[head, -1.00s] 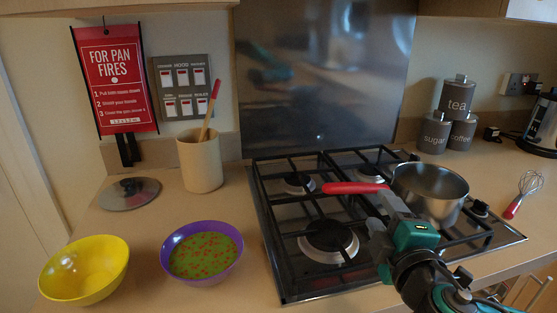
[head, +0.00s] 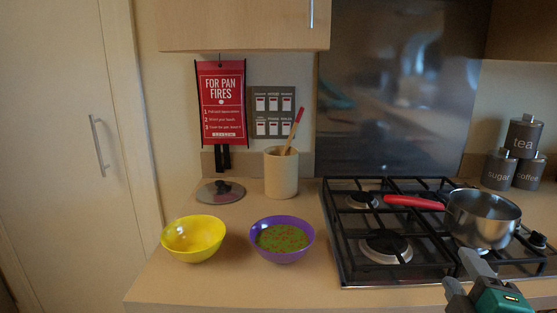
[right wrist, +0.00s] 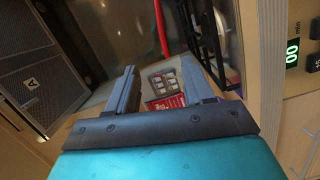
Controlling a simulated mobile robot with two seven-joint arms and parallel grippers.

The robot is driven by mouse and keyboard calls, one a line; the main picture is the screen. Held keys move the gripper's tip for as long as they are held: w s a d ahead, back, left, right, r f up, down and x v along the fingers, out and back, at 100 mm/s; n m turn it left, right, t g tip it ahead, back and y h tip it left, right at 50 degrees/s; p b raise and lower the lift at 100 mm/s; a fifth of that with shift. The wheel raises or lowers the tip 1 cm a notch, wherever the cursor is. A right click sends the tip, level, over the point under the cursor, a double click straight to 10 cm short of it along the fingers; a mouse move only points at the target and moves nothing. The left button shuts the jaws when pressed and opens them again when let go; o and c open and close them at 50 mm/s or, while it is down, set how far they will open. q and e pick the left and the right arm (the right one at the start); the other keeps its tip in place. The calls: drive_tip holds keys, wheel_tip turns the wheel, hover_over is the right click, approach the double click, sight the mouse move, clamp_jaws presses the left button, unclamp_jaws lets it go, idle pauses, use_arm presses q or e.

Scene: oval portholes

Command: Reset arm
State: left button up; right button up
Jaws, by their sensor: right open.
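My right gripper (head: 464,278) is in the lower right of the head view, in front of the hob's front edge and below the saucepan. In the right wrist view the gripper (right wrist: 160,85) has its two fingers apart with nothing between them. The metal saucepan (head: 482,220) with a red handle (head: 413,202) rests on the right part of the gas hob (head: 372,275), apart from the gripper. My left gripper is not in the head view.
A purple bowl (head: 282,256) of green soup with red bits and an empty yellow bowl (head: 195,240) stand on the counter (head: 230,285) left of the hob. Behind them are a lid (head: 220,192) and a utensil pot (head: 281,175). Canisters (head: 515,155) stand at the back right.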

drive_tip(key=a+f+m+g+y, duration=0.1)
drive_tip(key=a+f+g+y, duration=0.1)
drive_tip(key=f, duration=0.6)
drive_tip(key=a+f+m+g+y, duration=0.2)
drive_tip(key=f, duration=0.7)
drive_tip(key=s+a+f+m+g+y, duration=0.1)
drive_tip(key=s+a+f+m, duration=0.2)
drive_tip(key=f, duration=0.4)
drive_tip(key=s+a+f+m+g+y, duration=0.1)
drive_tip(key=s+a+f+m+y, duration=0.1)
drive_tip(key=s+a+f, duration=0.3)
drive_tip(key=shift+s+a+f+m, duration=0.2)
drive_tip(key=shift+a+f+m, duration=0.6)
drive_tip(key=shift+f+m, duration=0.1)
